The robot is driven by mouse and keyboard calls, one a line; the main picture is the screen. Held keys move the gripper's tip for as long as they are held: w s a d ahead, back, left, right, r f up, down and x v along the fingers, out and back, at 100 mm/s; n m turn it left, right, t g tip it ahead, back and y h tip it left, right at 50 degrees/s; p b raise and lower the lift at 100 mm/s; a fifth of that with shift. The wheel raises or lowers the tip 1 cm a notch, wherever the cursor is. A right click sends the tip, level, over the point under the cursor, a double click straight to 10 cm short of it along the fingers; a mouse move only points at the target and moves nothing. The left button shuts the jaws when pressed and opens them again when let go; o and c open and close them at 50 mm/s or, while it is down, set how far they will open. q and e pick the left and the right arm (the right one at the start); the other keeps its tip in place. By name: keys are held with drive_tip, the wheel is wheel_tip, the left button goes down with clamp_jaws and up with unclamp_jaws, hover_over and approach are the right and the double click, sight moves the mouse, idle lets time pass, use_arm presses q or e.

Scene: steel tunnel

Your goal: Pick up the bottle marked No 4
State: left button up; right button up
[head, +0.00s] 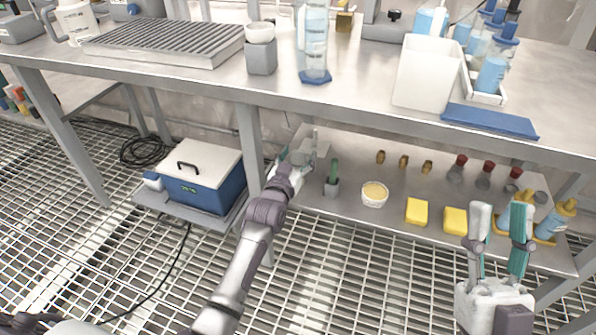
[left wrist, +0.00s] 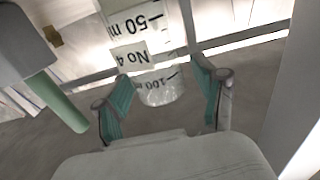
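The bottle marked No 4 (left wrist: 155,90) is clear, with black volume marks and a white label that reads upside down in the left wrist view. Its end lies in the gap between the fingers of my left gripper (left wrist: 163,72), which is open, with space visible beside the bottle. In the head view my left gripper (head: 290,160) reaches under the bench to the back left of the lower shelf. The bottle is mostly hidden there. My right gripper (head: 501,207) is open and empty, in front of the shelf's right part.
A green-handled tool (head: 334,172) stands in a grey holder just right of my left gripper. A bowl (head: 374,194) and yellow sponges (head: 417,211) lie further right on the lower shelf (head: 345,204). The bench top (head: 350,90) overhangs it; a leg (head: 250,150) stands left of the gripper.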

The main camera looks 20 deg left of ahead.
use_arm(q)
clamp_jaws()
drive_tip(key=shift+r, duration=0.1)
idle(0.3)
